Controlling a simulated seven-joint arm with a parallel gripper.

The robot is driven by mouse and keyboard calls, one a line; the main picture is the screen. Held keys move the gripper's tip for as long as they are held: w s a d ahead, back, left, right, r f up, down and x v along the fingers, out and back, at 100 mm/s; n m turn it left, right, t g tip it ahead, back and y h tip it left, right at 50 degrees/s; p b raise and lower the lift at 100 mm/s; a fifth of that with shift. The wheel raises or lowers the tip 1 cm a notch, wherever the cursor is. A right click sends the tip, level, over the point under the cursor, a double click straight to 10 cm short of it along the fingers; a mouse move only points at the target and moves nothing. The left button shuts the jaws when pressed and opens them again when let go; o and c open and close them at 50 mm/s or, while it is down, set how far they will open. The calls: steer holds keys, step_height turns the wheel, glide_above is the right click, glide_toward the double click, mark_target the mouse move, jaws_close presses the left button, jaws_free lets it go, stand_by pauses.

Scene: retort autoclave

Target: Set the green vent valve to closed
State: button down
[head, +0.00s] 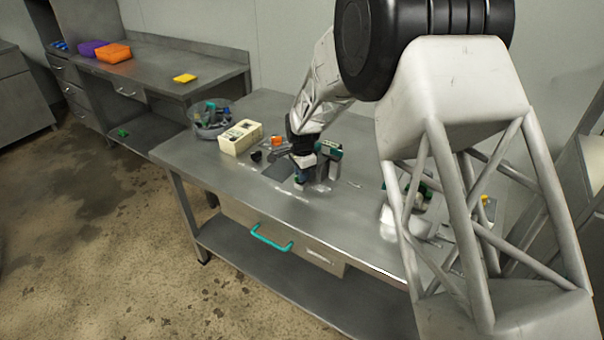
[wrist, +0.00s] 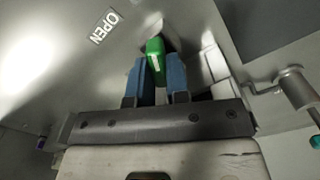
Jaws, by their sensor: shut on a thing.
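The green vent valve handle (wrist: 154,58) shows in the wrist view between my two blue fingertips, with a white mark on its face. My gripper (wrist: 158,80) is shut on it. An OPEN label (wrist: 104,27) is on the grey metal surface to the left of the handle. In the head view my gripper (head: 303,176) points down at the fittings on the steel table (head: 225,180). The valve handle cannot be made out there, as the gripper hides that spot. No closed label can be read.
Beside my gripper in the head view are a green-topped fitting (head: 328,150), a cream box (head: 240,137) and a round bin of parts (head: 211,118). In the wrist view a metal cylinder with a lever (wrist: 297,88) stands to the right. A teal drawer handle (head: 271,238) is on the table's front.

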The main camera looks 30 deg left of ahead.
steer(key=shift+m, duration=0.5)
steer(key=c, duration=1.1)
jaws_free()
steer(key=shift+r, duration=0.15)
steer(key=shift+r, duration=3.75)
